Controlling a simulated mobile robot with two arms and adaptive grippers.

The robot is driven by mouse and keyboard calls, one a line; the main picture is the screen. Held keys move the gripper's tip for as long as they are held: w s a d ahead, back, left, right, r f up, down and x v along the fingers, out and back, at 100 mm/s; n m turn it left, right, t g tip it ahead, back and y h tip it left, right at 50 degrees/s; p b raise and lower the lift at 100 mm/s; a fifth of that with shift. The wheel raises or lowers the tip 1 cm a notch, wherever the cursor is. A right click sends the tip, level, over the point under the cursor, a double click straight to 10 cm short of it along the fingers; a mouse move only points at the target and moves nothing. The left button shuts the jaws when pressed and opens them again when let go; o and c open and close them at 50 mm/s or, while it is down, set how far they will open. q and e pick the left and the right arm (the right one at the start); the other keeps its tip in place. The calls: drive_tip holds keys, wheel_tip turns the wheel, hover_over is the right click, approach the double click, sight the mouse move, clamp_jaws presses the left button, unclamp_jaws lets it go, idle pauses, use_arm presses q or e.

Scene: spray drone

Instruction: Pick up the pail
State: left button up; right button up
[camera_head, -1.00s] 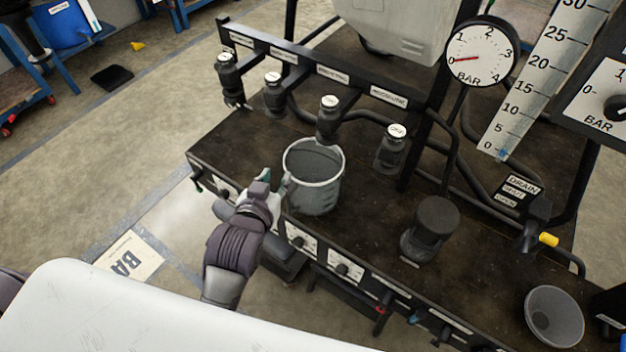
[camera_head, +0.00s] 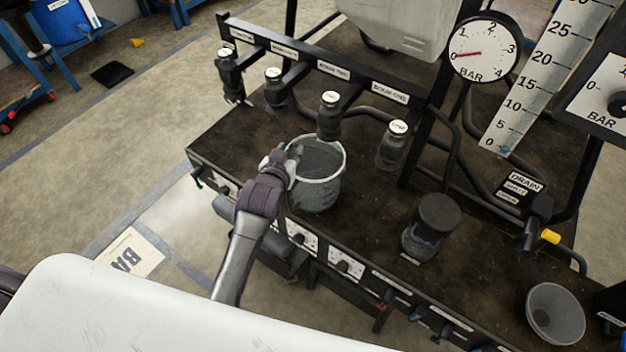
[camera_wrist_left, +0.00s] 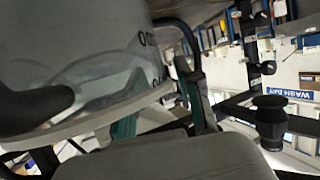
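The grey pail (camera_head: 318,185) stands upright on the dark bench top, near its front edge. My left gripper (camera_head: 290,158) is at the left side of the pail's rim, with its fingertips over or against the rim. In the left wrist view the pail (camera_wrist_left: 90,50) fills the upper left, close up, and the gripper's teal-edged fingers (camera_wrist_left: 165,115) show apart near its rim. I cannot tell whether they press on the rim. My right gripper is not in view.
Several capped dispensers (camera_head: 329,115) hang behind the pail. A black-capped jar (camera_head: 432,225) stands to its right, and a grey funnel (camera_head: 554,314) lies farther right. A pressure gauge (camera_head: 483,50) is at the back. Bench top left of the pail is clear.

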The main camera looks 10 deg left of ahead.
use_arm(q)
clamp_jaws()
drive_tip(key=shift+r, duration=0.15)
idle(0.4)
